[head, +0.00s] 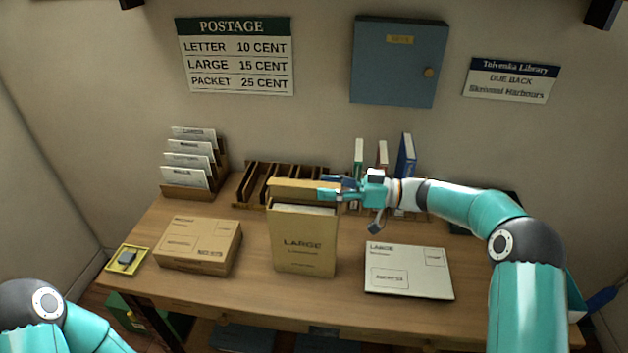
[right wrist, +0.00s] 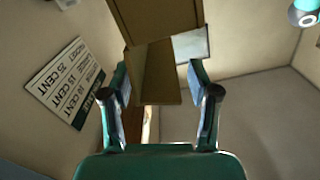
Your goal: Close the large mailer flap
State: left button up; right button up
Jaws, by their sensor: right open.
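The large mailer (head: 306,243) is a tan upright pouch marked LARGE, standing near the middle of the desk. Its flap (head: 300,188) is raised behind the mouth, and white paper edges (head: 303,208) show inside. My right gripper (head: 333,187) is open at the flap's right end. In the right wrist view tan cardboard (right wrist: 158,80) lies between the open fingers of my right gripper (right wrist: 158,76); I cannot tell whether they touch it. My left gripper is out of view; only part of my left arm shows at lower left.
A tan parcel box (head: 199,246) lies left of the mailer, and a white large envelope (head: 408,270) lies flat to the right. Behind stand a wooden slotted rack (head: 262,184), a letter holder (head: 190,165) and several books (head: 405,156). A yellow tray (head: 142,262) sits at the left edge.

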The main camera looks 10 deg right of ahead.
aim_at(314, 185)
jog(key=shift+x, duration=1.65)
jog(key=c, duration=1.1)
jog(key=shift+s+f+n+b, duration=0.1)
jog(key=shift+f+n+b, duration=0.05)
jog(key=shift+n+b, duration=0.25)
jog(key=n+b, duration=0.1)
jog(key=b, duration=0.1)
jog(key=s+n+b, duration=0.1)
jog(key=n+b, duration=0.1)
jog(key=shift+s+a+f, duration=0.2)
jog(key=shift+a+f, duration=0.05)
jog(key=shift+f, duration=0.1)
jog(key=shift+s+a+f+n+b, duration=0.1)
jog(key=shift+s+n+b, duration=0.15)
jog(key=shift+n+b, duration=0.55)
jog(key=shift+s+a+f+n+b, duration=0.1)
jog(key=shift+s+n+b, duration=0.15)
jog(key=shift+n+b, duration=0.55)
